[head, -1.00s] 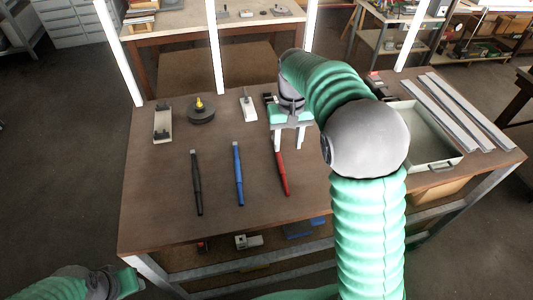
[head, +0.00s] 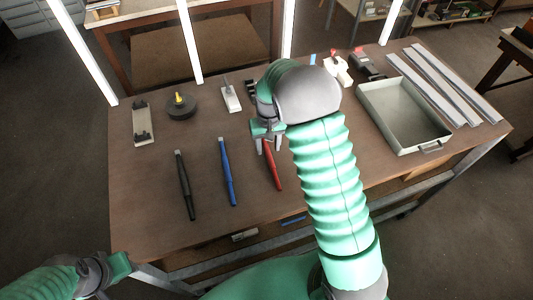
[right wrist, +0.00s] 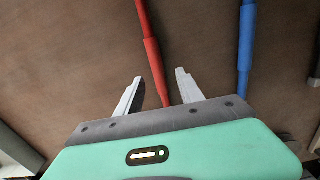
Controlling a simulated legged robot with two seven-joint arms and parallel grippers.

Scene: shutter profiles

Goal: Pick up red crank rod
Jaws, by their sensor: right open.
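The red crank rod (head: 273,168) lies on the brown table, to the right of the blue rod (head: 227,172) and the black rod (head: 185,185). My right gripper (head: 268,146) is open over the far end of the red rod and partly hides it. In the right wrist view the red rod (right wrist: 151,55) runs between the two spread fingers of the right gripper (right wrist: 157,92), nearer the right finger at its lower end. I cannot tell how far above the rod the fingers are. My left gripper (head: 112,272) is at the lower left, off the table; its fingers are not clear.
A grey tray (head: 431,147) and long grey profiles (head: 440,85) lie on the right of the table (head: 150,220). A round dark piece with a yellow tip (head: 180,106) and small fixtures stand along the back. The table's front left is clear.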

